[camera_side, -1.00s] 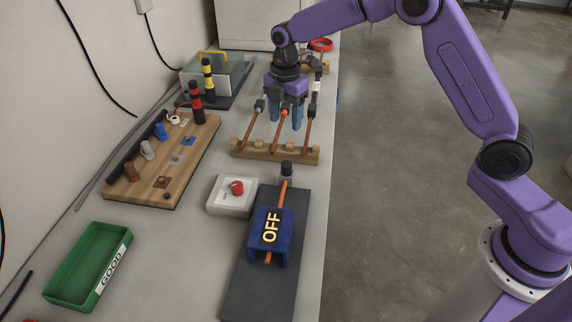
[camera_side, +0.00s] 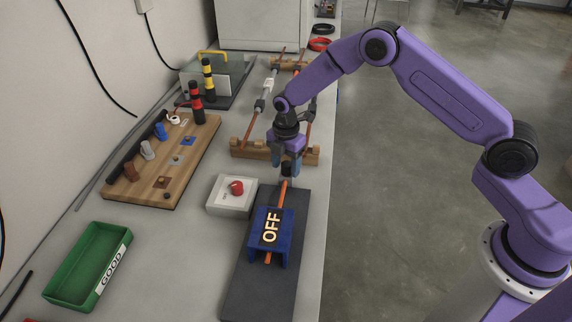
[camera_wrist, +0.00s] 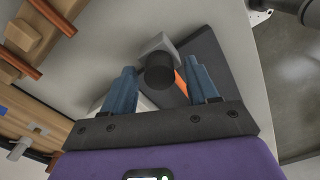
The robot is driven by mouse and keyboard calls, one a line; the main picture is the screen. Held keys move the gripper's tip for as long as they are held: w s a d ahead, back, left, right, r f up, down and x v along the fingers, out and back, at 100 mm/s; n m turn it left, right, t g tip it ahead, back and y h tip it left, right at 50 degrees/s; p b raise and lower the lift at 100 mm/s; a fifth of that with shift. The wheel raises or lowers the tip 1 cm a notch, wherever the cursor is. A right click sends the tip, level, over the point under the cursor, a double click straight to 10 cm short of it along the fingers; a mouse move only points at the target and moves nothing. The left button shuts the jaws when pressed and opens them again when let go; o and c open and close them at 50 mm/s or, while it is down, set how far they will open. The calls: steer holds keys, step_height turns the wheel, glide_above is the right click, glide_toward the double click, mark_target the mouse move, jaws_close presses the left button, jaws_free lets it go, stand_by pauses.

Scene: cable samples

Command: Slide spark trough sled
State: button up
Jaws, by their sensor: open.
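A blue sled block (camera_side: 258,216) with an "OFF" label sits on a dark grey base plate (camera_side: 248,292) at the front of the bench. An orange cable (camera_side: 283,187) runs lengthwise through the sled, showing at both ends. Its far end has a dark cap, which shows in the wrist view (camera_wrist: 159,73). My gripper (camera_side: 288,168) is open, pointing down at the plate's far end, beyond the sled. In the wrist view my gripper (camera_wrist: 163,84) has the dark cap between or just beyond its fingers. I cannot tell whether they touch it. The sled is not recognisable in the wrist view.
A white box with a red knob (camera_side: 237,187) stands left of the plate. A wooden rack (camera_side: 245,150) with orange cables is behind. A wooden connector board (camera_side: 150,190) and a green "GOOD" tray (camera_side: 62,300) lie left. The bench edge is close on the right.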

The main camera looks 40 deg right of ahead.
mark_target(281, 198)
steer(key=shift+f, duration=0.25)
jaws_close()
steer(key=s+a, duration=0.6)
steer(key=shift+a, duration=0.1)
jaws_free()
step_height(281, 198, up, 18)
steer(key=shift+f, duration=0.25)
stand_by(0.4)
